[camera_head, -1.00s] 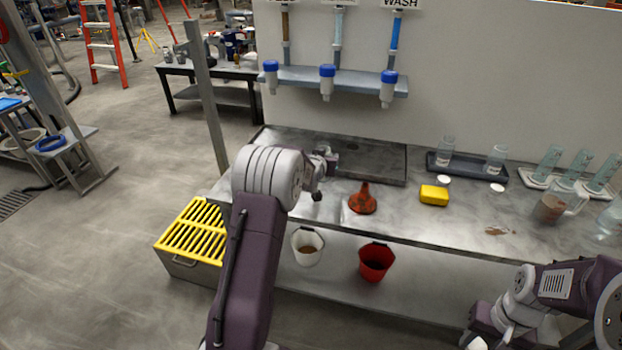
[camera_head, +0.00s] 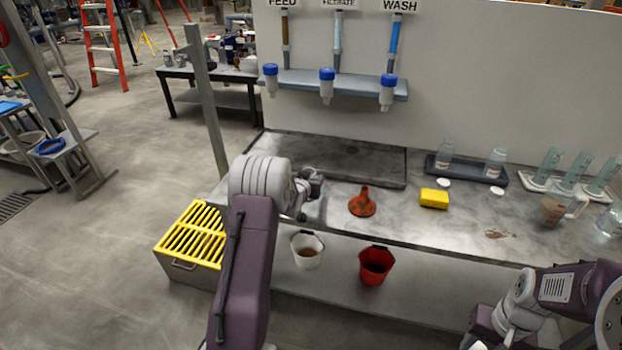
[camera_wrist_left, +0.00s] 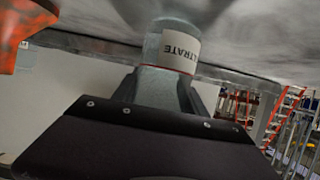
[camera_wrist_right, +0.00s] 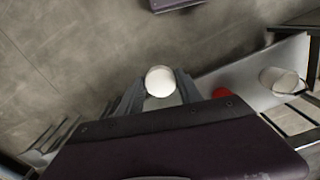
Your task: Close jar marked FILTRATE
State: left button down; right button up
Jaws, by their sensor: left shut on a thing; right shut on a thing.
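The jar marked FILTRATE (camera_wrist_left: 180,45) is in my left gripper (camera_wrist_left: 160,92); its white label reads "TRATE" upside down in the left wrist view, and its far end is cut off. In the head view my left gripper (camera_head: 312,186) is over the bench's front left edge, left of an orange funnel (camera_head: 362,203); the jar is hard to make out there. My right gripper (camera_wrist_right: 158,95) is shut on a round white lid (camera_wrist_right: 160,81), low in front of the bench at the lower right of the head view. Jar and lid are well apart.
A dark tray (camera_head: 508,181) at the back holds two clear jars, with two white lids (camera_head: 443,183) (camera_head: 497,191) before it. White (camera_head: 307,262) and red (camera_head: 376,268) buckets sit below the bench top.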

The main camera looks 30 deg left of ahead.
pick_arm(q)
jog(key=shift+f, duration=0.1)
jog(key=c, duration=0.6)
grip_release()
jog(key=shift+s+r, duration=0.2)
jog(key=shift+r, duration=0.1)
jog(key=v, duration=1.1)
jog(key=shift+s+d, duration=0.2)
jog(key=shift+s, duration=0.1)
